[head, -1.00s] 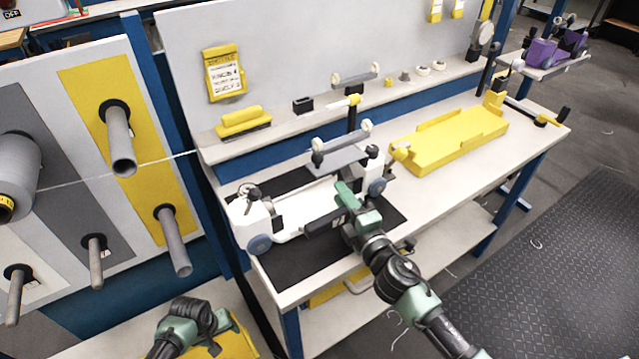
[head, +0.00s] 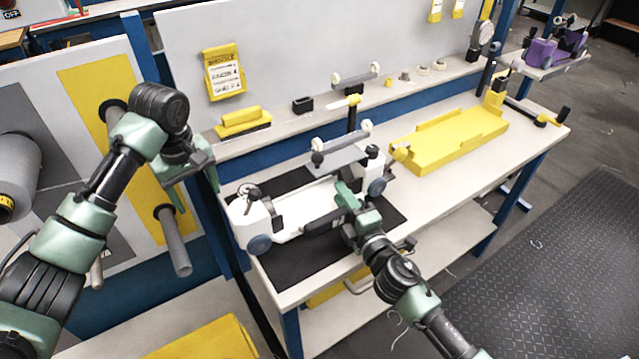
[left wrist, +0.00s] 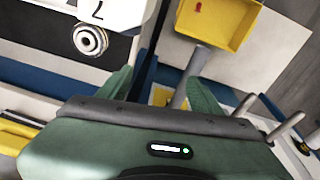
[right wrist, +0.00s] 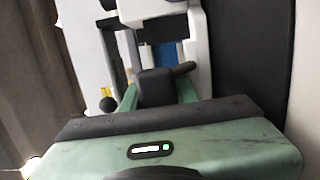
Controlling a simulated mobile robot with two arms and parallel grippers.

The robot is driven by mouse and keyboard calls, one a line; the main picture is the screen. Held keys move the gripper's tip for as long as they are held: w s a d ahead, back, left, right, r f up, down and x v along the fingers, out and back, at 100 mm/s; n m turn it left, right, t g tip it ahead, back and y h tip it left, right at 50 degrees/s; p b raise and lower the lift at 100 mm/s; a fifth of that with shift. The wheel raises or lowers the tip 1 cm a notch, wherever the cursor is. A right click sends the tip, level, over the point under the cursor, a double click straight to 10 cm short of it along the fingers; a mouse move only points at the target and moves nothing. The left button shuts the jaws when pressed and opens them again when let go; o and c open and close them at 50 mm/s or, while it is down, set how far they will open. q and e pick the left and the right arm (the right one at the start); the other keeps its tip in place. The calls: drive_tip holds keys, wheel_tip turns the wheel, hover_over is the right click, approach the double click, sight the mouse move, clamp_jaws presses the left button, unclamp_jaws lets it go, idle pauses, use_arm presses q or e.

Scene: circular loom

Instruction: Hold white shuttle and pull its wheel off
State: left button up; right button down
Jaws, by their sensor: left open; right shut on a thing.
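The white shuttle (head: 300,212) lies on a black mat (head: 287,262) on the bench. One grey-blue wheel (head: 259,244) is on its left end and another wheel (head: 377,187) is near its right end. My right gripper (head: 345,198) is shut on the shuttle's body near its right part; the right wrist view shows a dark block (right wrist: 155,87) between its fingers. My left gripper (head: 195,182) is open and empty, raised to the left of the shuttle. In the left wrist view a wheel (left wrist: 90,40) shows on a white body marked 2, apart from the fingers.
A peg panel with grey tubes (head: 172,240) and a large spool (head: 18,165) stands at left, close to my left arm. A yellow tray (head: 450,140) lies on the bench at right. A yellow holder (head: 240,122) sits on the shelf behind.

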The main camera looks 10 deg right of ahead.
sight(248, 191)
use_arm(q)
drive_tip(key=s+d+r+m+t+y, duration=0.1)
drive_tip(key=s+d+r+m+t, duration=0.15)
drive_tip(key=d+r, duration=0.75)
drive_tip(key=shift+n+t, duration=0.25)
drive_tip(key=shift+n, duration=0.1)
drive_tip(key=x, duration=0.4)
drive_tip(key=d+x, duration=0.1)
drive_tip(key=x, duration=0.4)
drive_tip(key=d+x, duration=0.1)
drive_tip(key=x, duration=0.3)
drive_tip(key=shift+s+f, duration=0.1)
drive_tip(key=shift+f, duration=0.2)
clamp_jaws()
